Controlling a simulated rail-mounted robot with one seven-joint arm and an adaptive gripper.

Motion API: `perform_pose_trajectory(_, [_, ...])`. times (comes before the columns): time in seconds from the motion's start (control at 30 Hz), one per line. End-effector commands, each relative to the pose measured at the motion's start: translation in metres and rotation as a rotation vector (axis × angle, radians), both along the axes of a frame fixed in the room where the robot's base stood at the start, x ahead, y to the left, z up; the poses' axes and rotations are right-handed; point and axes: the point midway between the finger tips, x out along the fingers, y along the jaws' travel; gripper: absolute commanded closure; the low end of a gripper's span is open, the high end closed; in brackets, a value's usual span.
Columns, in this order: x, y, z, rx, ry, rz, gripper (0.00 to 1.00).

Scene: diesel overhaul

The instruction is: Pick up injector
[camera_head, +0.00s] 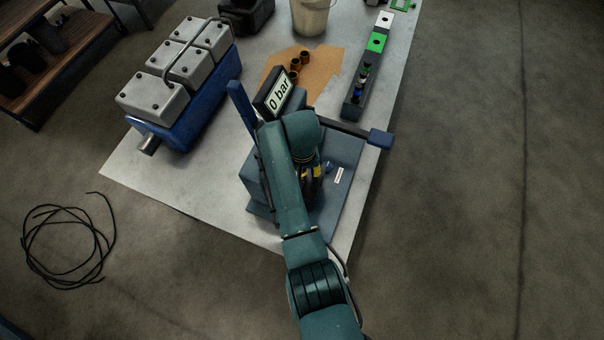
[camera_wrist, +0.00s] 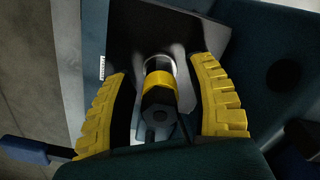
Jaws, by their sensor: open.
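The injector (camera_wrist: 160,86), a short cylinder with a yellow band and a dark hex end, stands between the fingers in the wrist view. My gripper (camera_wrist: 162,66) is open, with one ribbed yellow finger on each side and visible gaps to the injector. In the head view my gripper (camera_head: 313,173) is low over the blue-grey test stand (camera_head: 348,150), mostly covered by my arm. I cannot make out the injector there.
The stand carries a "0 bar" display (camera_head: 279,94) and a blue-ended lever (camera_head: 380,138) on its right. A blue engine block (camera_head: 190,115) stands left.

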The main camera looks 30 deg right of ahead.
Motion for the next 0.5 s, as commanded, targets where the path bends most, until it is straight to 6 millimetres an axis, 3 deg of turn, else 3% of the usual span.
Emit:
perform_pose_trajectory(0.07, [-0.0001, 0.0, 0.0, 0.0, 0.0, 0.0, 0.44])
perform_pose_trajectory(0.1, [-0.0001, 0.0, 0.0001, 0.0, 0.0, 0.0, 0.48])
perform_pose_trajectory(0.37, [-0.0002, 0.0001, 0.0001, 0.0, 0.001, 0.0, 0.98])
perform_pose_trajectory(0.5, [-0.0003, 0.0001, 0.0, 0.0, 0.001, 0.0, 1.0])
